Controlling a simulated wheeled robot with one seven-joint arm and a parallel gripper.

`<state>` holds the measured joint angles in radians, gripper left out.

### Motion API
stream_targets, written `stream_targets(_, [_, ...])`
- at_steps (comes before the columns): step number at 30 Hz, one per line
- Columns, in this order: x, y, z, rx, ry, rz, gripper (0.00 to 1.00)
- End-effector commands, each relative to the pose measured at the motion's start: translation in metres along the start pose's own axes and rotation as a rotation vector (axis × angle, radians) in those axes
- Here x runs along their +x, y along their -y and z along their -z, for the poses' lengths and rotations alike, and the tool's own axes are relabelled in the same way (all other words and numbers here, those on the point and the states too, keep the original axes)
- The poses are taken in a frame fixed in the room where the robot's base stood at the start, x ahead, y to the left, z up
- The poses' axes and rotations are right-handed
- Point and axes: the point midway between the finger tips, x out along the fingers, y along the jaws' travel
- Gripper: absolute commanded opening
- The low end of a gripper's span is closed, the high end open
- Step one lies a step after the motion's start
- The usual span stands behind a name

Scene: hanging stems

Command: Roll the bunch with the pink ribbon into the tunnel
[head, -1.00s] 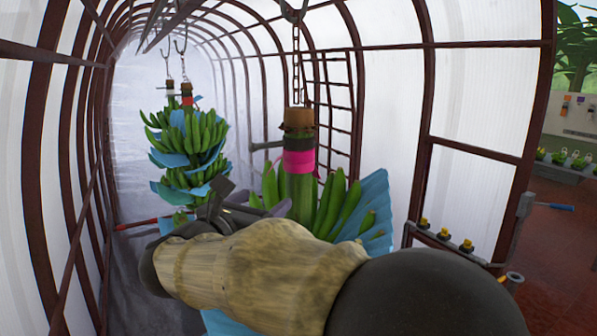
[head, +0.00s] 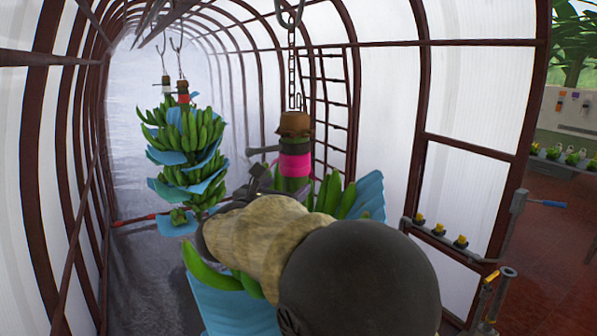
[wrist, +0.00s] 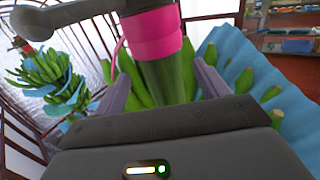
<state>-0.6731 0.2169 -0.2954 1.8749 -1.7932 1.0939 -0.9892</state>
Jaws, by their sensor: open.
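The bunch with the pink ribbon (head: 295,166) hangs from a chain (head: 292,70) at the tunnel's near right. Its green bananas (head: 332,190) and blue sheets (head: 368,195) are partly hidden by my arm. In the wrist view, the ribbon (wrist: 155,35) wraps the thick green stem (wrist: 168,80). My gripper (wrist: 158,88) is open, with one finger on either side of the stem just below the ribbon in that view; I cannot tell whether they touch it. In the head view its fingers are mostly hidden. The tunnel (head: 225,75) has dark red hoops and pale walls.
Other bunches (head: 185,130), one with a red ribbon (head: 183,99), hang deeper in the tunnel at left. A red-tipped bar (head: 133,220) sticks out near them. A ladder-like frame (head: 328,100) stands behind the chain. A rail with yellow-topped fittings (head: 440,230) is at right.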

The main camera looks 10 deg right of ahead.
Motion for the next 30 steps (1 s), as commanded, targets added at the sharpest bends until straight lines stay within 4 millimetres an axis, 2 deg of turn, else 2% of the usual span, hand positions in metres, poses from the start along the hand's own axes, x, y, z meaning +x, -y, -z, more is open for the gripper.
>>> stream_targets(6, [0.04,0.001,-0.003,-0.002,0.0,0.005,0.73])
stream_targets(12, [0.068,0.0,-0.002,-0.001,0.0,0.003,0.73])
stream_targets(16, [0.076,0.0,0.0,-0.001,-0.001,0.0,0.73])
stream_targets(24, [0.077,0.0,0.0,0.0,0.0,0.0,0.73])
stream_targets(30, [0.077,0.0,0.0,0.0,0.0,0.0,0.34])
